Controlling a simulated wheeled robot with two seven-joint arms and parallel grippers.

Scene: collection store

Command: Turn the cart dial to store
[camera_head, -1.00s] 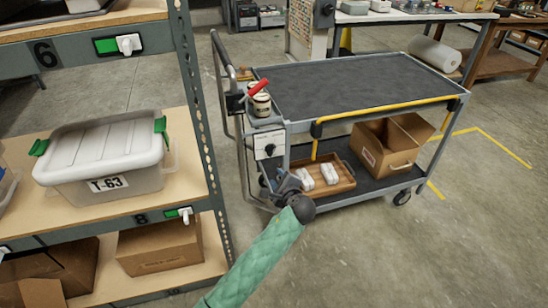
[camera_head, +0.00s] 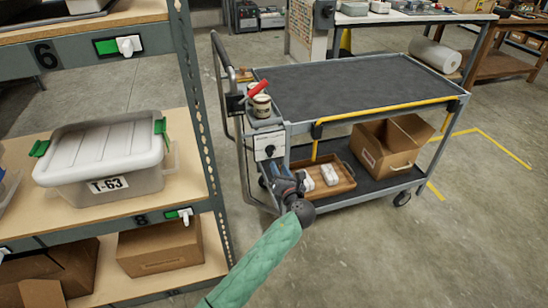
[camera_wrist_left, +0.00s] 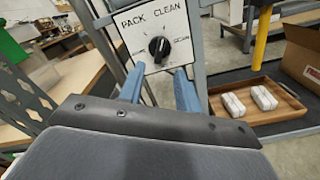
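The cart dial is a round black knob (camera_wrist_left: 159,47) on a white plate (camera_wrist_left: 182,27) lettered PACK and CLEAN along the top, with smaller lettering at the right. In the head view the plate (camera_head: 263,141) is on the near left end of the grey cart (camera_head: 350,85). I cannot read the knob's setting surely, and no STORE label is legible. My left gripper (camera_wrist_left: 159,82) is open, its two blue-grey fingers pointing at the plate, just below the knob and apart from it. In the head view this gripper (camera_head: 267,178) is in front of the cart's end. My right gripper is not in view.
A jar (camera_head: 261,106) and a red-handled tool (camera_head: 257,88) are above the plate. A wooden tray (camera_head: 341,186) with white items and a cardboard box (camera_head: 392,145) are on the cart's lower shelf. A shelving rack (camera_head: 205,130) stands close on the left.

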